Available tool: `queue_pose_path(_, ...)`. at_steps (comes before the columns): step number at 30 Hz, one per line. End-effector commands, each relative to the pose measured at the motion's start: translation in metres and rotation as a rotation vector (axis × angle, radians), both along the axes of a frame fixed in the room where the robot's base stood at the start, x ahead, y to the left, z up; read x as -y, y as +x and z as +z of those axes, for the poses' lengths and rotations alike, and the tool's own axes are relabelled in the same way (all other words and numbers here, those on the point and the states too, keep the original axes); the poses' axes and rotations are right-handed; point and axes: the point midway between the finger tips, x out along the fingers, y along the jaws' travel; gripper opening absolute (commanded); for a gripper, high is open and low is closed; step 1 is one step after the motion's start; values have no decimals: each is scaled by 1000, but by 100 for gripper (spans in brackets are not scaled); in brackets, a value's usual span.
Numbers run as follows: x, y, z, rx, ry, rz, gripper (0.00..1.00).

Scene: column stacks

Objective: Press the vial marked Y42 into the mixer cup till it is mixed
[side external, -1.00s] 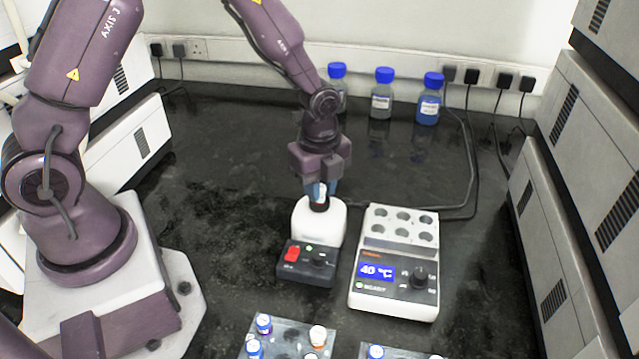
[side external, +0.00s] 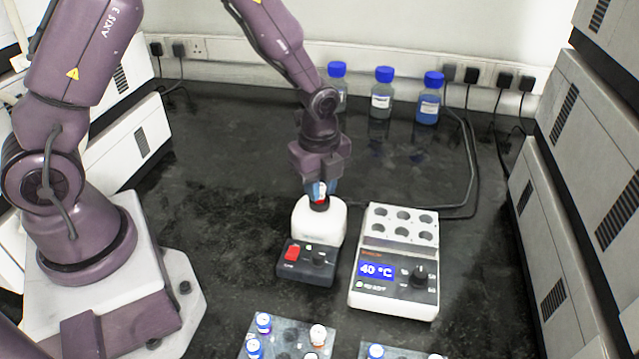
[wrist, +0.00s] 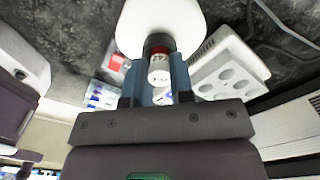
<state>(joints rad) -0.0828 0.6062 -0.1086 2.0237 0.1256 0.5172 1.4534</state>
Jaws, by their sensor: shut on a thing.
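The mixer is a white rounded body (side external: 319,226) with a dark control box at its front; it also shows in the wrist view (wrist: 135,22). Its dark cup (side external: 319,207) is on top. My gripper (side external: 320,188) is directly above the cup, its blue fingers shut on a small white vial with a red band (wrist: 159,72). The vial's lower end meets the dark cup (wrist: 158,41); how deep it sits is hidden. Its label is too small to read surely as Y42.
A heater block (side external: 400,258) showing 40 °C stands just right of the mixer. Racks with several capped vials (side external: 285,340) lie at the front edge. Blue-capped bottles (side external: 382,95) stand at the back. Dark bench is free behind and left of the mixer.

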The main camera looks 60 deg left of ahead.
Motion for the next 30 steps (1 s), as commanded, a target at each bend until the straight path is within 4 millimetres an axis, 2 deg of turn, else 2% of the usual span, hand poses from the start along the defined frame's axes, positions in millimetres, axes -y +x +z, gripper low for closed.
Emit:
queue_pose_path(17, 0, 0, 0, -1, 0, 0, 5)
queue_pose_path(30, 0, 0, 33, 2, 0, 1, 5)
